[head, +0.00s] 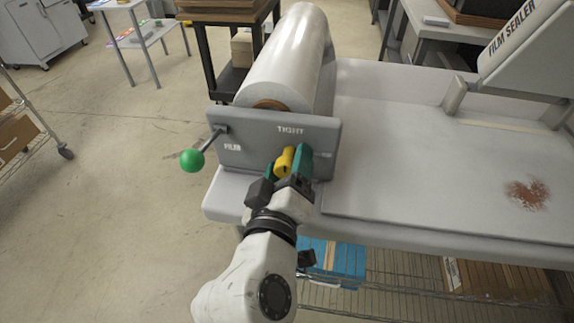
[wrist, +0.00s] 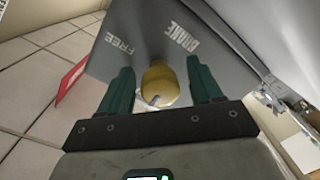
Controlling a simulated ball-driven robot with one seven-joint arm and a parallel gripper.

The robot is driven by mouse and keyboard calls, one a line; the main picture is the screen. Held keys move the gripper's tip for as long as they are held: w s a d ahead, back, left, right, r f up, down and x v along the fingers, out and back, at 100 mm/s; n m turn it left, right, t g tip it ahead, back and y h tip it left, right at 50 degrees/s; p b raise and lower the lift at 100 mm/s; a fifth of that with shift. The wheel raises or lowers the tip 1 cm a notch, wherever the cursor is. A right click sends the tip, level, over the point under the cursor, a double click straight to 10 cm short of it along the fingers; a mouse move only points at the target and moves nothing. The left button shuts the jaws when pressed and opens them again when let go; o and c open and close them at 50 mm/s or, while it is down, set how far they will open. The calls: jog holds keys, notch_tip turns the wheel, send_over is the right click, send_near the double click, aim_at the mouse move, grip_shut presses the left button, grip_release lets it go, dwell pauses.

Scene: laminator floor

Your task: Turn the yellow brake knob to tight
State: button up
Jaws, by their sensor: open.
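The yellow brake knob (head: 284,161) sits on the front of a grey panel (head: 240,155), below the word TIGHT. In the wrist view my gripper (wrist: 160,88) is open, with a gap between each finger and the knob. The knob's position against the labels is hard to read.
A green-ended lever (head: 192,160) sticks out at the panel's left, by the word FILM. A large film roll (head: 287,60) lies behind the panel. The film sealer (head: 530,60) stands on the white table (head: 420,150) at the right. Blue boxes (head: 340,262) sit below.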

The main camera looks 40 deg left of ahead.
jog(key=b+v, duration=0.2)
jog(key=v, duration=0.8)
jog(key=shift+s+d, duration=0.25)
jog(key=shift+s, duration=0.05)
jog(key=w+d+f+m+g+h, duration=0.35)
jog(key=d+f, duration=0.55)
jog(key=d, duration=0.4)
jog(key=w+d+f+m+g+h, duration=0.2)
jog(key=w+d+f+m+h, duration=0.3)
jog(key=d+f, duration=0.65)
jog(key=s+d+f+m+g, duration=0.3)
jog(key=s+d+f+g, duration=0.1)
jog(key=s+d, duration=0.4)
jog(key=s+d+f+m+g, duration=0.4)
jog(key=s+d+f, duration=0.2)
jog(key=s+d, duration=0.3)
jog(key=d, duration=0.4)
jog(key=shift+s+f+h, duration=0.2)
jog(key=shift+f+h, duration=0.15)
